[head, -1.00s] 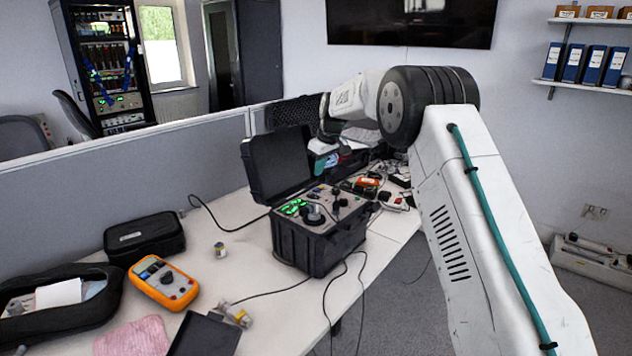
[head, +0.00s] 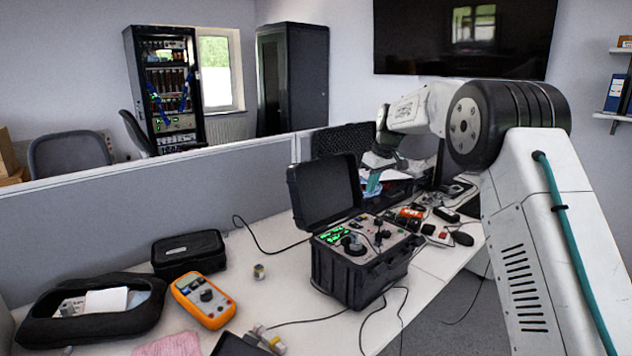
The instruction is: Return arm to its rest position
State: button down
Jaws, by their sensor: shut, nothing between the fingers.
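My gripper (head: 373,184) is small in the head view, with teal fingers pointing down. It is shut and holds nothing. It appears just right of the raised lid of the open black case (head: 354,281), above the level of its panel; the exact gap is hard to judge. My white arm with its black joint reaches in from the right and bends down at the wrist. The case stands on the white bench (head: 260,315), its panel showing green lit digits and knobs.
An orange multimeter (head: 203,300), a black pouch (head: 188,252), an open black bag (head: 92,311) and a small metal cylinder (head: 259,271) lie left of the case. Cables and small devices crowd the bench behind it. A grey partition (head: 150,225) runs along the back.

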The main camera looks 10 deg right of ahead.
jog(key=s+a+m, duration=0.1)
jog(key=s+m, duration=0.1)
jog(key=s, duration=1.7)
jog(key=s+r+m+h, duration=0.1)
jog(key=s+m, duration=0.1)
jog(key=s, duration=1.8)
jog(key=s+a+r+m+g, duration=0.1)
jog(key=s+m, duration=0.1)
jog(key=s, duration=1.7)
jog(key=shift+s+a+r+h, duration=0.2)
jog(key=shift+s+a+h, duration=0.05)
jog(key=shift+a+h, duration=0.15)
